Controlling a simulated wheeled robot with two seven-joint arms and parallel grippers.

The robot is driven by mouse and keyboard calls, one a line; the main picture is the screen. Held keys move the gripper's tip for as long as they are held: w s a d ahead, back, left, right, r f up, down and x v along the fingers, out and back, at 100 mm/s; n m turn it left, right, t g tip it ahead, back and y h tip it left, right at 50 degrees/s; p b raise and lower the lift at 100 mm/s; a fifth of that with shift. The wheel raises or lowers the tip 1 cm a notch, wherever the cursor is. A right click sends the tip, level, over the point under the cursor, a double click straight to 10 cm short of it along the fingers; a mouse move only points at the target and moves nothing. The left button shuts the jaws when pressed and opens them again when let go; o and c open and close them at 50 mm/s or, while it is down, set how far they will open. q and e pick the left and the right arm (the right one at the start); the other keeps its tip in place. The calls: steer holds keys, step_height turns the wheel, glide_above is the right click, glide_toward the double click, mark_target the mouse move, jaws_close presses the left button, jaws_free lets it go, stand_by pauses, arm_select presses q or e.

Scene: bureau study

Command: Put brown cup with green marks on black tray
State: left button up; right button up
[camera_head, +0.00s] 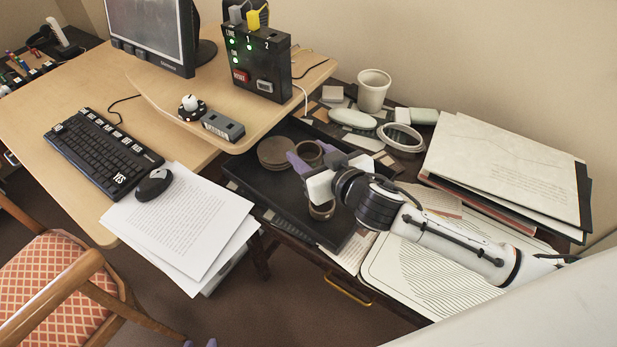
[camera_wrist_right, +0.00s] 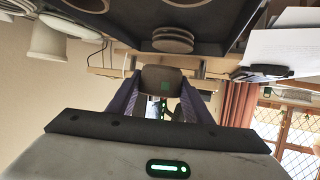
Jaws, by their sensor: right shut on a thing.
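The brown cup (camera_head: 310,151) is between the purple fingers of my right gripper (camera_head: 311,154), over the black tray (camera_head: 270,190). Another brown round vessel (camera_head: 321,211) is in the tray below the gripper, partly hidden. A stack of brown discs (camera_head: 275,153) lies in the tray, left of the held cup. Only two purple fingertips of my left gripper (camera_head: 199,343) show at the bottom edge, apart and empty.
A white cup (camera_head: 374,90), pale stones and a ring (camera_head: 400,137) are behind the tray. Folders (camera_head: 500,165) lie to the right. A black box with green lights (camera_head: 259,65) stands on the desk. A wooden chair (camera_head: 60,290) is at lower left.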

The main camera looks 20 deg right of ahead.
step_height(320, 180, down, 5)
steer(key=shift+f+b, duration=0.15)
steer(key=shift+b, duration=0.35)
steer(key=shift+f, duration=0.65)
step_height(320, 180, down, 2)
steer(key=shift+f+b, duration=0.25)
steer(key=shift+b, duration=0.3)
steer(key=shift+f, duration=0.35)
arm_select(q)
steer(key=shift+w+d+f, duration=0.35)
steer(key=shift+w+f, duration=0.05)
steer(key=shift+w, duration=0.2)
steer(key=shift+s+f, duration=0.1)
steer(key=shift+f, duration=0.05)
arm_select(e)
steer(key=shift+f, duration=0.15)
